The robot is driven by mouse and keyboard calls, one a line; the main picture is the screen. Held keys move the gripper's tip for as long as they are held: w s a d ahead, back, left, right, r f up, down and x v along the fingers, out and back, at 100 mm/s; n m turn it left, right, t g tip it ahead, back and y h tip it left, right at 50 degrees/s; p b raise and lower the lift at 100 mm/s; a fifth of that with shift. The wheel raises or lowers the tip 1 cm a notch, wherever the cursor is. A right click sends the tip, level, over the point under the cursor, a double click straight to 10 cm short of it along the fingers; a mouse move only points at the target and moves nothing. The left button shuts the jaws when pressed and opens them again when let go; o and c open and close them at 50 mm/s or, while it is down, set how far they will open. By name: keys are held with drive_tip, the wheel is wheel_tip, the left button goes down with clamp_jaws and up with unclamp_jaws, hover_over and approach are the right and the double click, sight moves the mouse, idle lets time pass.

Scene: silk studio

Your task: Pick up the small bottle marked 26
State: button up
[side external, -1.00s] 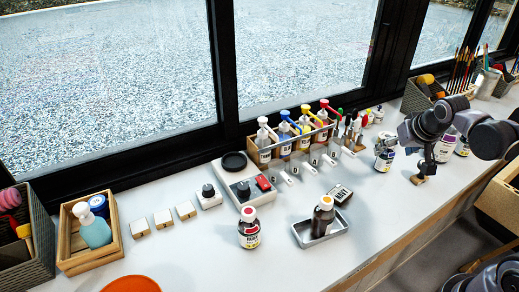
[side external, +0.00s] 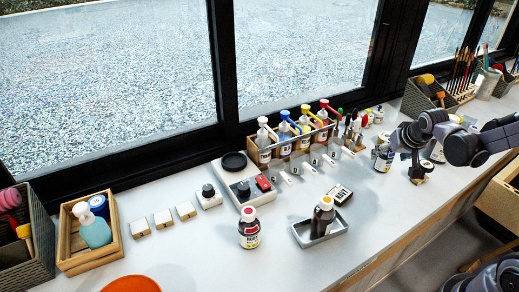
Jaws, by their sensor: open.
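No number 26 is legible at this size. Smaller bottles (side external: 378,116) stand farther back. My gripper (side external: 416,167) is open, pointing down at the right part of the bench, just right of the white-labelled bottle. Below it is a small brown block (side external: 417,180). My arm partly hides another bottle (side external: 438,154) behind it.
A wooden caddy (side external: 264,155) of coloured pump bottles stands by the window, with white numbered tags in front.

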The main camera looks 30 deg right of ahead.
sight(385, 158)
drive_tip(key=shift+w+d+f, duration=0.8)
drive_tip(key=shift+w+f, duration=0.05)
drive_tip(key=shift+f, duration=0.2)
drive_tip(key=shift+x, duration=1.1)
drive_tip(key=c, duration=1.3)
